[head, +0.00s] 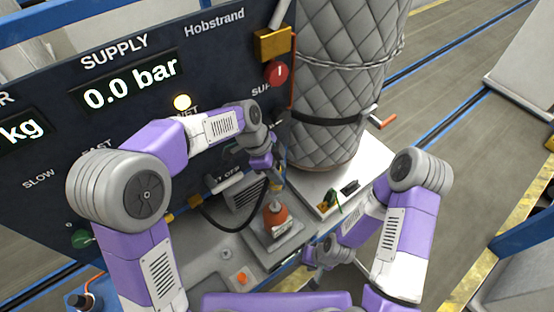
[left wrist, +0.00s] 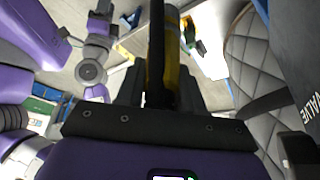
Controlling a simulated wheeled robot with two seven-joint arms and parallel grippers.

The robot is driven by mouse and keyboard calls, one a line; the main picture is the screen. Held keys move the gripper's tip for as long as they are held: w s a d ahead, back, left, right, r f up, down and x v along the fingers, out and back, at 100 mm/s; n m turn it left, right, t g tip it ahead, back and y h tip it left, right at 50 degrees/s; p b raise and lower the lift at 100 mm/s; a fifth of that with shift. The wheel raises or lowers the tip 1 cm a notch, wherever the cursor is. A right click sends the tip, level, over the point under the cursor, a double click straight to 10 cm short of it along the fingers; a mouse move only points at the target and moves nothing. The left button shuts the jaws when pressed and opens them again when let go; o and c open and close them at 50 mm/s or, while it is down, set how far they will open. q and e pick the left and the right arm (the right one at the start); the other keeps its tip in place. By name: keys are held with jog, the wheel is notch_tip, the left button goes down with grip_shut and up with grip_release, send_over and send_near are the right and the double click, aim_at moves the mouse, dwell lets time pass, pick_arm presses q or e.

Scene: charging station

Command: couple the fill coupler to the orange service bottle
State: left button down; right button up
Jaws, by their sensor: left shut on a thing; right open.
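The orange service bottle (head: 275,222) stands upright on a grey square platform (head: 270,244) below the panel. My left gripper (head: 277,176) is above it and shut on the fill coupler. In the left wrist view the fill coupler (left wrist: 172,62) is a yellow cylinder between the fingers, with a black hose beside it. In the head view the coupler is mostly hidden by the gripper, and I cannot tell whether it touches the bottle. My right gripper (head: 312,262) is open, low and to the right of the bottle, apart from it.
The black hose (head: 222,228) loops left of the bottle. A quilted tank (head: 340,65) stands behind right on a pale plate with small items. An orange button (head: 242,278) is front left.

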aim_at(277, 187)
pick_arm(q)
jog(key=shift+s+r, duration=0.1)
jog(key=shift+s, duration=0.25)
jog(key=shift+w+a+f+b, duration=0.1)
jog(key=shift+w+f+b, duration=0.15)
jog(key=shift+b, duration=0.15)
notch_tip(277, 187, down, 5)
jog(key=b, duration=0.4)
jog(key=shift+f+b, duration=0.2)
jog(key=shift+b, duration=0.15)
pick_arm(e)
notch_tip(277, 187, down, 5)
jog(key=shift+s+f, duration=0.15)
jog(key=shift+f, duration=0.05)
pick_arm(q)
jog(key=shift+b, duration=0.4)
pick_arm(e)
jog(key=shift+f, duration=0.4)
pick_arm(q)
jog(key=shift+f+b, duration=1.45)
jog(key=shift+f, duration=0.3)
pick_arm(e)
jog(key=shift+f, duration=1.5)
pick_arm(q)
jog(key=shift+r, duration=0.25)
pick_arm(e)
jog(key=shift+r, duration=0.2)
